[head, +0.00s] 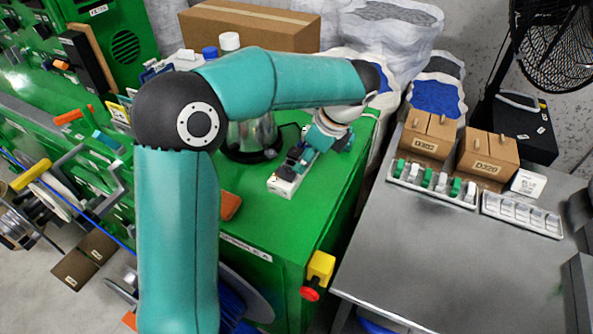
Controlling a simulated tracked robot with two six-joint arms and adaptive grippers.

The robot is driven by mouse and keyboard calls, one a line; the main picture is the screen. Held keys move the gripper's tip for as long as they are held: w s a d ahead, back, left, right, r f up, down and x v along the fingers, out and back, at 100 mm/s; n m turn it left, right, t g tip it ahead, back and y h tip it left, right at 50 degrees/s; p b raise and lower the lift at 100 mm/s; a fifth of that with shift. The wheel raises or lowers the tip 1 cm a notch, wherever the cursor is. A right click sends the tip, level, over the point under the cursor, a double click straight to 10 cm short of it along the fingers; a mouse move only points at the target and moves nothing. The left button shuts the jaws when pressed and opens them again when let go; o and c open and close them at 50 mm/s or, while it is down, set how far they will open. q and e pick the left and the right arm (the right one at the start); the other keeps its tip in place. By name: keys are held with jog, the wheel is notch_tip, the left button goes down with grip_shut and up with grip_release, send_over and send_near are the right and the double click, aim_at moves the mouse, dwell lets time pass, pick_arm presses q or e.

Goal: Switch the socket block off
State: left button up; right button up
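A small white block (282,186), which looks like the socket block, lies on the green machine top near its front edge. Its near end shows; its far part is covered by my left gripper. My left arm reaches over from the left and bends back down, so that my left gripper (296,163) is right at the block, over its far part. The dark fingers are small and overlap the block, so I cannot tell whether they are open, shut or touching it. The switch cannot be made out. My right gripper is not in view.
A glass vessel with a dark base (250,145) stands behind the block. A yellow box with a red button (318,270) sticks out at the machine's front corner. The grey table (430,250) at right has trays and cartons at its back and is clear in front.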

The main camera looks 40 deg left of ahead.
aim_at(294, 177)
pick_arm(q)
jog(key=shift+x, duration=3.1)
jog(key=shift+s, duration=0.1)
